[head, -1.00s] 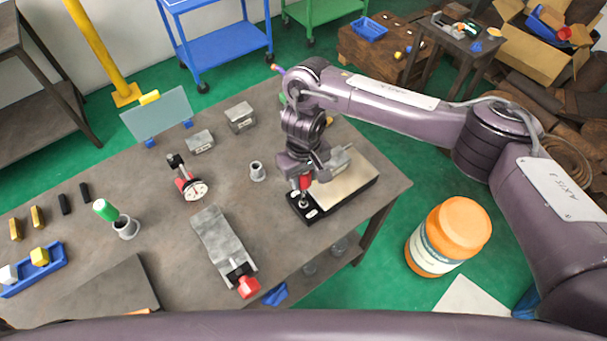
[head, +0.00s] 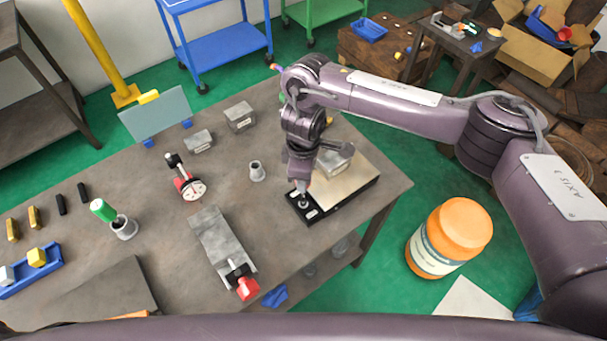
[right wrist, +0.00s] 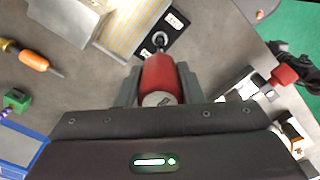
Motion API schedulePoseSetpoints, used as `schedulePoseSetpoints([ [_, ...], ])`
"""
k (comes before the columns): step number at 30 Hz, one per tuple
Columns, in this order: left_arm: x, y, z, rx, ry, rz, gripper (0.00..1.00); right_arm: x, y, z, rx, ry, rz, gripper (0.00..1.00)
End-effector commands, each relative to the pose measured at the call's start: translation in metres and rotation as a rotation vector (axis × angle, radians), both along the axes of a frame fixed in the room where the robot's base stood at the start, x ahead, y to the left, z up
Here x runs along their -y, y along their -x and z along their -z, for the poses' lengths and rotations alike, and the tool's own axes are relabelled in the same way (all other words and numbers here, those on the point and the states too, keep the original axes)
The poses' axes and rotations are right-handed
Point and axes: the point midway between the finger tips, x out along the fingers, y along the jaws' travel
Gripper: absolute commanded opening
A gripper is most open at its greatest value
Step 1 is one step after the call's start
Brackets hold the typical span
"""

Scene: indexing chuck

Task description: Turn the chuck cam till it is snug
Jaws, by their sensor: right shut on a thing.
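The chuck (head: 345,193) is a low black block with a pale plate on top, near the right end of the workbench. In the right wrist view its plate (right wrist: 128,24) is striped. The round cam (head: 304,203) sits in its black labelled end, and also shows in the right wrist view (right wrist: 160,40). My right gripper (head: 302,182) points down over that end. It is shut on a red-handled key (right wrist: 160,76), whose narrow end meets the cam; I cannot tell how deep it sits. My left gripper is not in view.
A grey metal block (head: 335,162) rests on the chuck's plate.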

Motion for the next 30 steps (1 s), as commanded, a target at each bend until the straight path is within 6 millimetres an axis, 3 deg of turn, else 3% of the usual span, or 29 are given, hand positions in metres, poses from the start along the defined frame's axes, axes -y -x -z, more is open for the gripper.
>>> schedulePoseSetpoints([
  [30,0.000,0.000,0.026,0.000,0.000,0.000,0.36,0.000,-0.001,0.001,0.001,0.000,-0.897,0.00],
])
